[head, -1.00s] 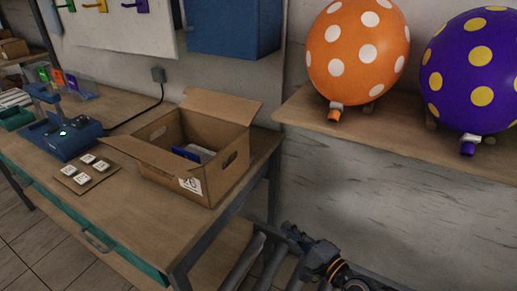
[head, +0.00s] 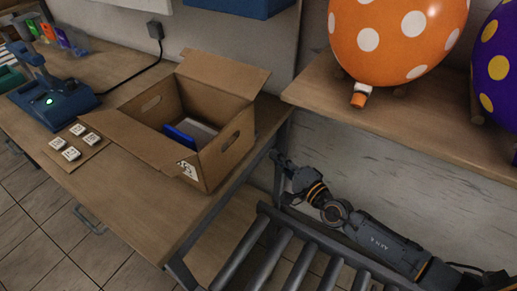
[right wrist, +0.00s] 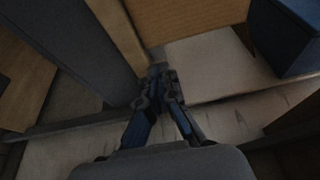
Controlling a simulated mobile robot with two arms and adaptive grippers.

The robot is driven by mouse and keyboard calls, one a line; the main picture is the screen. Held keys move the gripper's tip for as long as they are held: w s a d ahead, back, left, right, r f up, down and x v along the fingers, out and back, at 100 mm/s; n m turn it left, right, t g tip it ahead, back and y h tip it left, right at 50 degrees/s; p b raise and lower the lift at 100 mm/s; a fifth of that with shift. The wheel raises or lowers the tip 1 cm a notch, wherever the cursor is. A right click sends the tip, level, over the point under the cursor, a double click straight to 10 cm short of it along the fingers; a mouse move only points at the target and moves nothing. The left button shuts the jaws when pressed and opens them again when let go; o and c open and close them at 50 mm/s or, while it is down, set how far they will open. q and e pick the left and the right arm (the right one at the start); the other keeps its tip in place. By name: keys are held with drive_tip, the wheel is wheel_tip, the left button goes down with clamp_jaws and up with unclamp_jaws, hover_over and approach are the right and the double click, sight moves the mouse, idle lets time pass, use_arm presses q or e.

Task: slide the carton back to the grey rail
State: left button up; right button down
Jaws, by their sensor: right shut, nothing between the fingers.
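The open brown carton (head: 212,162) stands upright on the wooden workbench (head: 130,185), near its right end, with flaps spread. A blue item and a pale item lie inside it. A grey bar (head: 215,213) runs along the bench's right end; I cannot tell whether it is the grey rail. My right gripper (head: 277,158) is beyond that end, to the right of the carton and apart from it. In the right wrist view its fingers (right wrist: 157,72) are shut and empty, with a brown board-like surface (right wrist: 190,18) ahead. My left gripper is out of view.
A roller conveyor (head: 300,250) lies below the bench's right end. A wooden shelf (head: 400,110) with an orange balloon (head: 395,35) and a purple balloon (head: 497,65) is above my right arm. Left of the carton are a board with several white tiles (head: 72,142) and a blue device (head: 50,100).

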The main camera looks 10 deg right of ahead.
sight(248, 148)
drive_tip(key=w+a+p, duration=0.1)
drive_tip(key=w+a, duration=0.2)
drive_tip(key=a, duration=0.1)
drive_tip(key=shift+w+r, duration=0.1)
drive_tip(key=shift+w, duration=0.1)
drive_tip(key=shift+w+a, duration=0.15)
drive_tip(key=shift+a, duration=0.2)
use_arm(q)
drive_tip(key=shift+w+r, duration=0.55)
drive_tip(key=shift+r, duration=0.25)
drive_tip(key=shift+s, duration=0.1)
use_arm(e)
drive_tip(key=shift+w+a+p, duration=0.3)
drive_tip(key=shift+a+p, duration=0.3)
drive_tip(key=shift+a, duration=0.2)
drive_tip(key=shift+w+a, duration=0.1)
drive_tip(key=shift+a, duration=0.2)
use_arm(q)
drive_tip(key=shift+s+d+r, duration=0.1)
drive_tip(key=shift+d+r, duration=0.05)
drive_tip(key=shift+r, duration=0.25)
